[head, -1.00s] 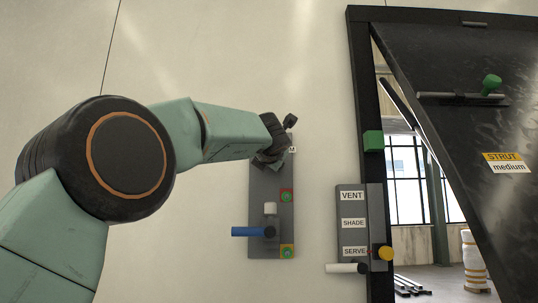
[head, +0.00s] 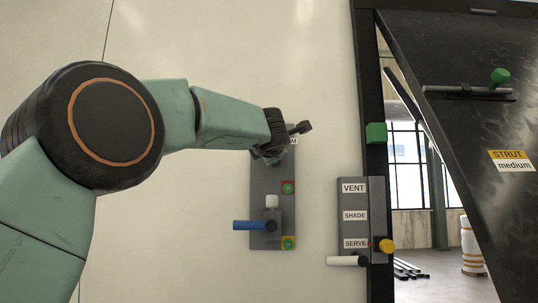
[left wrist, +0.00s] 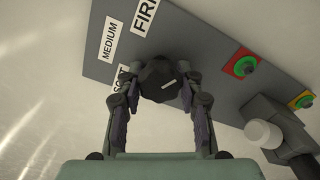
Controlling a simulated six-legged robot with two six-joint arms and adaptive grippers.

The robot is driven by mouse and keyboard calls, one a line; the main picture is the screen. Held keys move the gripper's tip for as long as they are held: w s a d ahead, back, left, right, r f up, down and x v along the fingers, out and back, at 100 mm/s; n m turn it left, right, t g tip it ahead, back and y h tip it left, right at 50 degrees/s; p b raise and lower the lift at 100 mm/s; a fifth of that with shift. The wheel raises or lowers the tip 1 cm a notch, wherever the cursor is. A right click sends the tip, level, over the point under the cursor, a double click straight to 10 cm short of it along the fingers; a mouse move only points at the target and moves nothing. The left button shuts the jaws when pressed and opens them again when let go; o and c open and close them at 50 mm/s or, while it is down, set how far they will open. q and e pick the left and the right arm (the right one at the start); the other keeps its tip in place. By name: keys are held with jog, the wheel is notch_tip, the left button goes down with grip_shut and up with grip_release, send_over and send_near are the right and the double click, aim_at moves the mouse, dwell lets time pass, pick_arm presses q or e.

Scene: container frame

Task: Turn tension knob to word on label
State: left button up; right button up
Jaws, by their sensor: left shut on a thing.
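The tension knob (left wrist: 158,80) is a dark faceted knob with a short white mark on its face. It sits on a grey panel, in the left wrist view (left wrist: 205,60), beside the labels FIRM (left wrist: 145,14), MEDIUM (left wrist: 109,38) and SOFT (left wrist: 122,80), which is partly hidden. The white mark lies slanted; I cannot tell which word it points at. My left gripper (left wrist: 157,95) is shut on the knob, a finger on each side. In the head view my left gripper (head: 284,138) covers the panel's top and the knob. The strut label (head: 512,161) on the black hatch reads "medium".
Below on the panel are red-and-green (head: 288,188) and yellow-and-green buttons and a blue-handled lever (head: 255,225). A second panel (head: 353,205) at right carries VENT, SHADE and SERVE labels, with a white handle and yellow knob. The black hatch (head: 450,100) hangs tilted in its frame.

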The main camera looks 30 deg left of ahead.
pick_arm(q)
jog(key=shift+d+r, duration=0.15)
jog(key=shift+r, duration=0.15)
